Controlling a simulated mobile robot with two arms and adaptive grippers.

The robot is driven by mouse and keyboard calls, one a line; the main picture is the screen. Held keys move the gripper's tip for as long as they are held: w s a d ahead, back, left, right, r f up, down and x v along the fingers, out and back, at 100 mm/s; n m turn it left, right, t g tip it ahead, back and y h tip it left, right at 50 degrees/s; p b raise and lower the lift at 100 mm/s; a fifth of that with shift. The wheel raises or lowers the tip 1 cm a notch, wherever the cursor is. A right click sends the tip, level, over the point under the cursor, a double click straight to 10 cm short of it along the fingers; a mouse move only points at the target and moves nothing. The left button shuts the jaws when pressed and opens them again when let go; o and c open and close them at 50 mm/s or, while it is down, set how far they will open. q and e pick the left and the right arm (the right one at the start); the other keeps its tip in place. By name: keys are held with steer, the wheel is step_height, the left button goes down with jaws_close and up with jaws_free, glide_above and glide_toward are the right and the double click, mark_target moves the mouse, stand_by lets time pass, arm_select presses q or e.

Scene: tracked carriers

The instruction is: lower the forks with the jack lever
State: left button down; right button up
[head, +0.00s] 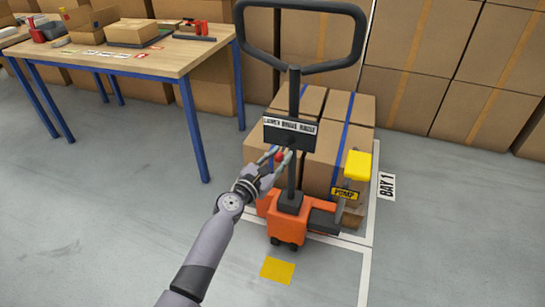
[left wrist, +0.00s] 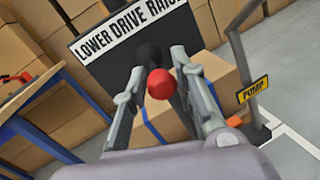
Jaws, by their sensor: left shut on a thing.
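The pallet jack (head: 284,222) is orange, with a black upright and a looped black handle. Its black label plate (head: 290,133) reads LOWER DRIVE RAISE; it also shows in the left wrist view (left wrist: 92,62). The jack lever has a red ball knob (left wrist: 161,84) just below the plate. My left gripper (head: 278,156) is shut on the lever, its fingers on either side of the red knob. The forks are hidden under the strapped boxes (head: 352,110). My right gripper is not in view.
A yellow pump pedal (head: 357,165) with a PUMP label stands right of the jack. A wooden table (head: 150,62) with blue legs stands at the left. Stacked cartons (head: 440,60) line the back. The grey floor at the front left is clear.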

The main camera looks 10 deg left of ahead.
arm_select(q)
steer(key=shift+s+d, duration=0.15)
steer(key=shift+d, duration=0.35)
steer(key=c, duration=1.8)
jaws_free()
steer(key=o, duration=0.3)
steer(key=shift+d, duration=0.15)
steer(key=shift+o, duration=0.5)
steer(key=shift+a, duration=0.25)
steer(key=shift+s+a, duration=0.1)
steer(key=shift+a, duration=0.05)
steer(key=v, duration=1.1)
steer(key=shift+s, duration=0.25)
steer(key=shift+a, duration=0.1)
